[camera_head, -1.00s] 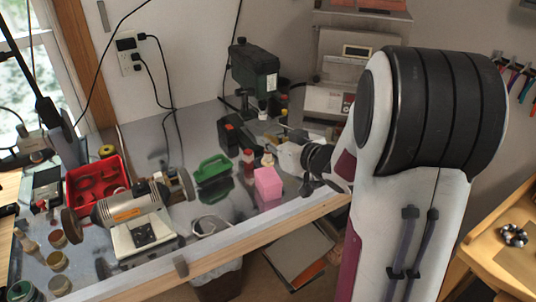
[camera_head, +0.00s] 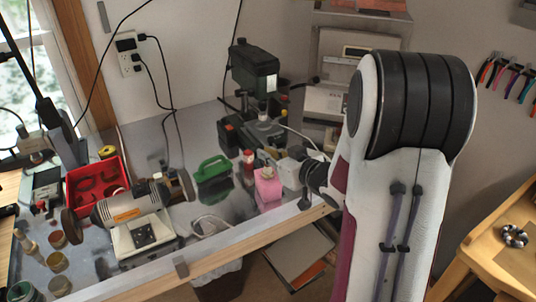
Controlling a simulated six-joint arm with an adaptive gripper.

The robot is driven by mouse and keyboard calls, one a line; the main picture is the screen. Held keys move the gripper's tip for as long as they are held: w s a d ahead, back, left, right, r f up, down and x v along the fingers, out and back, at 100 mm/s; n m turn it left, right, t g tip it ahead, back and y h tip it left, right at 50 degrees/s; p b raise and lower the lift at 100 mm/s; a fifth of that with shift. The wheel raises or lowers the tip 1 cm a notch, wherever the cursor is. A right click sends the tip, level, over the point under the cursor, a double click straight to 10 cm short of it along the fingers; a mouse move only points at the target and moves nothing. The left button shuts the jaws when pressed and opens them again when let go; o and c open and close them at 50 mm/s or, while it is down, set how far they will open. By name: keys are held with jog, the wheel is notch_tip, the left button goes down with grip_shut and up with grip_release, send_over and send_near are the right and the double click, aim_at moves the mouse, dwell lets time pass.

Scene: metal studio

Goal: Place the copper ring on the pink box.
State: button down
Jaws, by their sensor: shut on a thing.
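The pink box (camera_head: 268,190) stands near the front edge of the workbench, right of centre. My arm reaches in from the right, and my gripper (camera_head: 272,166) is small in this view, at the top of the box. It is shut on the copper ring, which is too small and too covered to make out clearly. I cannot tell whether the ring touches the box top.
A green object (camera_head: 213,170) and a small red-topped bottle (camera_head: 248,157) stand left of the box. A bench grinder (camera_head: 130,212) and a red tray (camera_head: 96,186) are farther left. A dark green machine (camera_head: 253,72) stands behind. The bench's front edge (camera_head: 240,238) is close.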

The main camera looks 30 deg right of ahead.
jog(key=shift+f, duration=0.3)
jog(key=c, duration=2.2)
grip_release()
jog(key=shift+o, duration=0.2)
jog(key=shift+r, duration=0.15)
jog(key=shift+s+d+r, duration=0.1)
jog(key=shift+s+r, duration=0.1)
jog(key=shift+s, duration=0.25)
jog(key=a+v, duration=0.1)
jog(key=v, duration=1)
jog(key=shift+d, duration=0.4)
jog(key=shift+w+r+h, duration=0.1)
jog(key=shift+r+h, duration=0.05)
jog(key=shift+h, duration=0.15)
